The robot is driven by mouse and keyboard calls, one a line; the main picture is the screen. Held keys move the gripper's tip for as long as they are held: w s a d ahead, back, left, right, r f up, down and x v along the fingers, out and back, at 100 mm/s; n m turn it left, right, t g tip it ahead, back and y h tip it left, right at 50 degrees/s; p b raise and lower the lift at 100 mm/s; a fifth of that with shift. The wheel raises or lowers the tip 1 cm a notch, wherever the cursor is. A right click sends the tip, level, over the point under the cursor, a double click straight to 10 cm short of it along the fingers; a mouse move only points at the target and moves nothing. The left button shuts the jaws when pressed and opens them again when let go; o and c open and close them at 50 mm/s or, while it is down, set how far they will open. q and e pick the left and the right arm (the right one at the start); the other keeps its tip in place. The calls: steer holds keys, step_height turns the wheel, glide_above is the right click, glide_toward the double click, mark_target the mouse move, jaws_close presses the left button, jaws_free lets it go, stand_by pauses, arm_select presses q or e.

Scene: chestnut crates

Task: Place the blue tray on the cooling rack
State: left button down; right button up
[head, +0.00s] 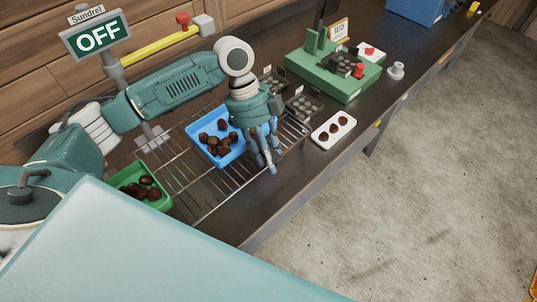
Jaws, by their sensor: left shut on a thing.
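The blue tray (229,157) holds several brown chestnuts and is over the wire cooling rack (232,178). I cannot tell whether its bottom touches the wires or is slightly above them. My left gripper (263,152) points down at the tray's right side and is shut on it, with the fingers partly hiding that edge. The rack's wires show around the tray, mostly in front of it and to its left. My right gripper is not in view.
A green tray (158,203) with chestnuts sits at the rack's left end. A white tray (334,131) with three chestnuts lies right of my left gripper. A green machine (325,80) stands behind it. An OFF sign (98,37) stands at the back left.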

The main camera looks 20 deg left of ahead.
arm_select(q)
steer(key=c, duration=1.3)
jaws_free()
steer(key=b+v, duration=0.2)
steer(key=v, duration=0.8)
steer(key=shift+w+a+r, duration=0.1)
steer(key=shift+a+r, duration=0.05)
steer(key=shift+r, duration=0.2)
steer(key=shift+a+r, duration=0.2)
steer(key=shift+r, duration=0.4)
